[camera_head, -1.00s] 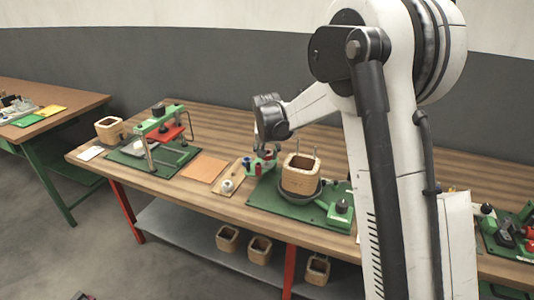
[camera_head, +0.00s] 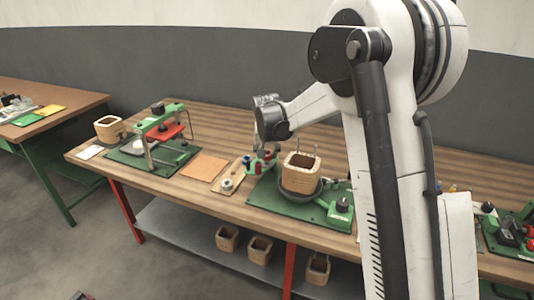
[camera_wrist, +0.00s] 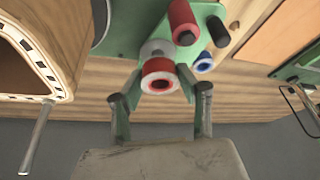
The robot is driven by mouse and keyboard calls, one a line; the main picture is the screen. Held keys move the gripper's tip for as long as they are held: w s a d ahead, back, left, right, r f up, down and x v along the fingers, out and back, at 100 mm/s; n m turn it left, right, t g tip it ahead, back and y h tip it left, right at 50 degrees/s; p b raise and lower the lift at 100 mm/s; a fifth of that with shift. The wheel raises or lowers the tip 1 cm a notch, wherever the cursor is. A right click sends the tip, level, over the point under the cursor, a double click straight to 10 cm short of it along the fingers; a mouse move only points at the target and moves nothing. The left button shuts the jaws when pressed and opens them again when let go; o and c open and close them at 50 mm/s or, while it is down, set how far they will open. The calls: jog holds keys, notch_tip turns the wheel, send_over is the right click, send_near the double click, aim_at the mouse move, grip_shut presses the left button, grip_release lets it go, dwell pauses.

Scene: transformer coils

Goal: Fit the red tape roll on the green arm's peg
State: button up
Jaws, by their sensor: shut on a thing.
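In the wrist view, my gripper (camera_wrist: 161,95) is shut on a red-and-white tape roll (camera_wrist: 147,73), whose round face and central hole point toward the camera. A pale grey disc (camera_wrist: 155,47) shows just behind the roll; I cannot tell whether they touch. A green fixture part (camera_wrist: 133,28) lies behind them, bearing a red cylinder with a dark end (camera_wrist: 182,15). Which part is the arm's peg is unclear. In the head view, my gripper (camera_head: 263,157) is at the left of the green base plate (camera_head: 262,196), its fingers small and partly hidden.
A wooden coil block (camera_head: 301,176) with upright rods stands on the base plate. It fills the left edge of the wrist view (camera_wrist: 62,80). A blue-and-white roll (camera_wrist: 203,62) and black cylinder (camera_wrist: 218,31) are close by. An orange mat (camera_head: 204,167) lies further left.

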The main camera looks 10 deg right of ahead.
jog(key=shift+f+b, duration=0.55)
jog(key=shift+f, duration=0.15)
jog(key=shift+f, duration=0.3)
jog(key=shift+b, duration=0.3)
jog(key=o, duration=1.4)
jog(key=shift+c, duration=0.2)
jog(key=shift+r, duration=0.15)
jog(key=shift+r+p, duration=1.25)
jog(key=shift+r, duration=1.1)
